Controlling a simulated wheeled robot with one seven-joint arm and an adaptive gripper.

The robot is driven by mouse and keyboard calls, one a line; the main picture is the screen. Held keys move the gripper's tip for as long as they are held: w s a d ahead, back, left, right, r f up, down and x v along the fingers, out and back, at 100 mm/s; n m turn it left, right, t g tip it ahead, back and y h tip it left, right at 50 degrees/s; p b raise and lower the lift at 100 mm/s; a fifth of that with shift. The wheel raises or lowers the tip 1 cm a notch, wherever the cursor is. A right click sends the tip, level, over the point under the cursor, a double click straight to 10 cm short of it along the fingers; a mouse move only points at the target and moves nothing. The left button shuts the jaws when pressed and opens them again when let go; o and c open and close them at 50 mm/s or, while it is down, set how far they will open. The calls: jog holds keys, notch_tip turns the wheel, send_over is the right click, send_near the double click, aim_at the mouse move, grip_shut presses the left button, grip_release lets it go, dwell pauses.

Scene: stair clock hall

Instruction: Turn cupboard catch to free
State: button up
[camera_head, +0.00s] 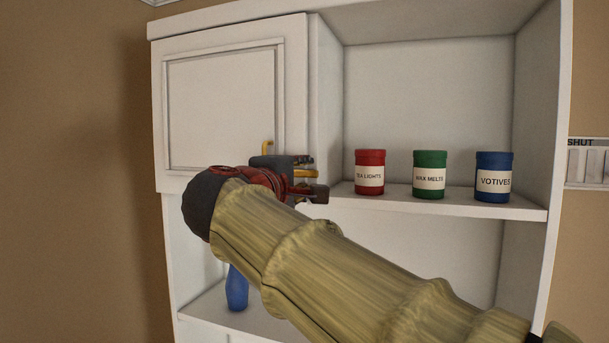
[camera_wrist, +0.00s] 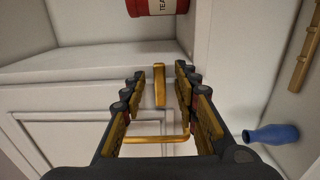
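The white cupboard door (camera_head: 222,105) is closed at the upper left in the head view. A brass bar, apparently the catch (camera_wrist: 160,86), lies across the edge of the door in the wrist view, level in the room. My gripper (camera_head: 316,176) is in front of the door's lower right corner. In the wrist view my gripper (camera_wrist: 160,84) has its two yellow-padded fingers on either side of the catch, with a gap on each side. A brass handle (camera_wrist: 156,139) is fixed on the door. Its upper part (camera_head: 268,150) shows above my gripper in the head view.
Red (camera_head: 370,163), green (camera_head: 430,168) and blue (camera_head: 493,170) jars stand on the open shelf (camera_head: 450,205) to the right. A blue vase (camera_head: 236,290) stands below the door. A panel marked SHUT (camera_head: 585,160) hangs at the far right.

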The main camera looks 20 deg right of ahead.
jog(key=shift+c, duration=1)
grip_shut()
